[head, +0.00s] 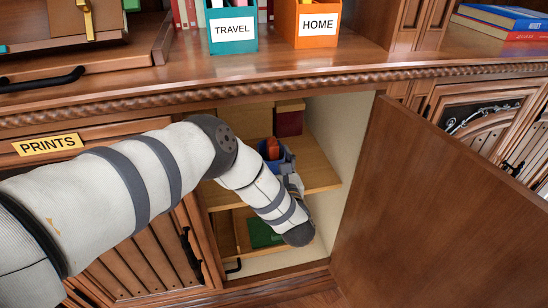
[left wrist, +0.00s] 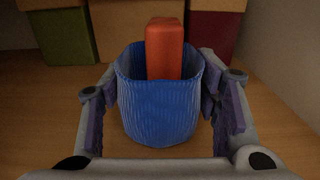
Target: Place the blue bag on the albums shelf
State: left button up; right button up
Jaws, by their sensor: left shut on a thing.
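The blue bag (head: 287,160) is inside the open cabinet, at the wooden middle shelf (head: 320,175). It also shows large and upright in the left wrist view (left wrist: 158,112), with a red-orange block (left wrist: 164,48) sticking out of its top. My left gripper (left wrist: 160,100) is shut on the bag, one finger on each side. In the head view my left forearm and wrist hide most of that gripper and part of the bag. The bag's base looks at or close to the board; I cannot tell if it touches. No albums label shows. My right gripper is not in view.
Behind the bag stand a green box (left wrist: 65,35), a tan box and a dark red box (left wrist: 212,35). A green item (head: 262,232) lies on the level below. The cabinet door (head: 430,200) stands open at right. TRAVEL (head: 232,32) and HOME (head: 317,27) bins stand on the counter.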

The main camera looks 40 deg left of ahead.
pick_arm(q)
jog(key=o, duration=1.2)
jog(key=shift+f, duration=0.2)
